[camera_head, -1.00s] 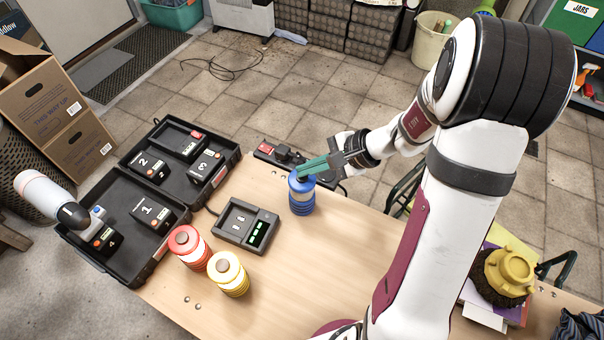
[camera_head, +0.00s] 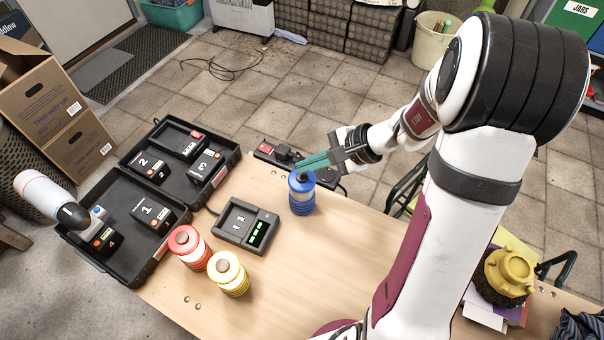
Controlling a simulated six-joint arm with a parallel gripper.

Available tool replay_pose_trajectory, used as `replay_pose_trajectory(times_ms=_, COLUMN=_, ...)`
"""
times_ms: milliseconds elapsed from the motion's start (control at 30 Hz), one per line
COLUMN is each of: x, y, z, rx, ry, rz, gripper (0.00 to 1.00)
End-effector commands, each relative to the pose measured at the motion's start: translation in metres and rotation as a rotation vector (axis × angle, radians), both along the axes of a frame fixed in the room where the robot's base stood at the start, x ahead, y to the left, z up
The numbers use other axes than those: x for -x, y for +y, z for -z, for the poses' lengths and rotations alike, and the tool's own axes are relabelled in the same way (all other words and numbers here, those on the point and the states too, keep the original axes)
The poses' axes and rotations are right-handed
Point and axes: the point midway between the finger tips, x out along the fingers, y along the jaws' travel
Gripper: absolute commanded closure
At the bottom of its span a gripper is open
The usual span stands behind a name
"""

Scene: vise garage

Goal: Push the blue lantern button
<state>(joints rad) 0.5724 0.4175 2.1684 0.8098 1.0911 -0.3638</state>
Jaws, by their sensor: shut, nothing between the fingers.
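I cannot tell whether the fingertips touch the button. A red lantern (camera_head: 189,248) and a yellow lantern (camera_head: 228,274) stand upright at the left front of the bench, each with a brownish button on top.
A grey charger (camera_head: 246,224) with green lights sits left of the blue lantern. An open black case (camera_head: 112,272) with numbered packs and a cordless tool (camera_head: 52,199) lies farther left. A power strip (camera_head: 278,152) is behind the lantern. The bench's front middle is clear.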

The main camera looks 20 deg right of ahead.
Motion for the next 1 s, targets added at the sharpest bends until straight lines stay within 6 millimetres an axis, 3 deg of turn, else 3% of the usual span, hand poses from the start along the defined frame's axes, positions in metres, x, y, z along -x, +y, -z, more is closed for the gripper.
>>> replay_pose_trajectory(times_ms=267, x=0.0, y=0.0, z=-0.003, rx=0.0, ry=-0.001, rz=0.0, gripper=1.0)
replay_pose_trajectory(times_ms=700, x=0.0, y=0.0, z=-0.045, rx=0.0, ry=-0.002, rz=-0.001, gripper=1.0)
replay_pose_trajectory(times_ms=1000, x=0.0, y=0.0, z=-0.05, rx=-0.001, ry=0.001, rz=0.0, gripper=1.0)
